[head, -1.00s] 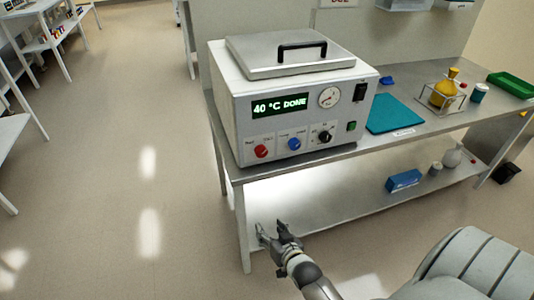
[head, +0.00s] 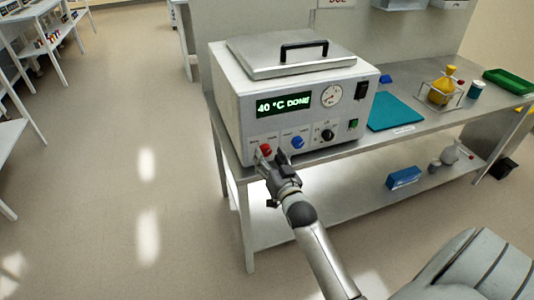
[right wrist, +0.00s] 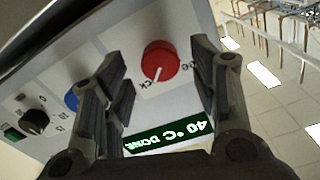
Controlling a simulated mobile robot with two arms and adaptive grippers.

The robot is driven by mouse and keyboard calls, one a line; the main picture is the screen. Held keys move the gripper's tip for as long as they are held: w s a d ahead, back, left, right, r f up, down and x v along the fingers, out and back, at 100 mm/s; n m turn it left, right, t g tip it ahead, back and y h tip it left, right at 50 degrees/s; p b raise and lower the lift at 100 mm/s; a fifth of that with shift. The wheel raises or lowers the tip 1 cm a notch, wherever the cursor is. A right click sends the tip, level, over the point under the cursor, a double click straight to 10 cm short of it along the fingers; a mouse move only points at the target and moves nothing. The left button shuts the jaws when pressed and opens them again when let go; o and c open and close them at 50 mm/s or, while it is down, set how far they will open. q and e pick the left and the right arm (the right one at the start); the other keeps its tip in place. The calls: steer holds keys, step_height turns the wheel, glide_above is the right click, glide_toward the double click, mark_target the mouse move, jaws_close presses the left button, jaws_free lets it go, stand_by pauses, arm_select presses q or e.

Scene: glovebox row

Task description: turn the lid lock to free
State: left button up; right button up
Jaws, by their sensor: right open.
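The white box-shaped bath (head: 292,100) on the bench has a red knob (head: 265,149) at the lower left of its front panel. My right gripper (head: 267,160) is open, with its fingertips close to the red knob. In the right wrist view, turned upside down, the red knob (right wrist: 160,62) shows between the two spread fingers. A white pointer line on it points toward the display side, a little to the left. Labels beside it are partly hidden; one ends in "ck". I cannot tell whether a finger touches the knob. My left gripper is not in view.
A blue knob (head: 297,142) and a black knob (head: 327,136) sit right of the red one. The display (head: 283,105) reads 40 °C DONE. The metal lid (head: 288,53) with a black handle lies flat on top. A teal mat (head: 396,112) lies to the right.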

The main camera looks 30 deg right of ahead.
steer(key=shift+x, duration=1.15)
steer(key=shift+a, duration=0.1)
steer(key=c, duration=1)
